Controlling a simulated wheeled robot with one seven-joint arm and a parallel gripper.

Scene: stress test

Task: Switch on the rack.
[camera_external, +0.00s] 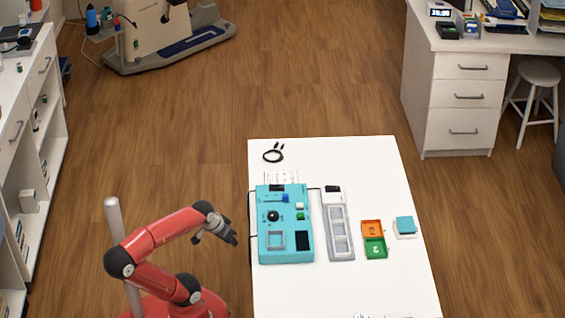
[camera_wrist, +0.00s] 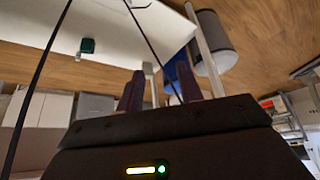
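The likely rack is a light grey strip with several square slots (camera_external: 340,232), lying on the white table right of a teal box. A small black part (camera_external: 332,189), perhaps its switch, is at its far end; whether it is on is too small to tell. The teal box (camera_external: 264,218) has a black knob, blue, white and green parts, a grey frame and a dark panel. My gripper (camera_external: 233,240) is just left of the table's left edge, apart from the box and rack. In the wrist view its fingers (camera_wrist: 160,92) are apart with nothing held between them.
Orange and green trays (camera_external: 374,248) and a teal-topped block (camera_external: 405,225) lie right of the rack. A coiled black cable (camera_external: 273,155) is at the table's far end. Dark cables (camera_wrist: 38,80) cross the wrist view. The white table (camera_external: 350,160) has bare room at the far end.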

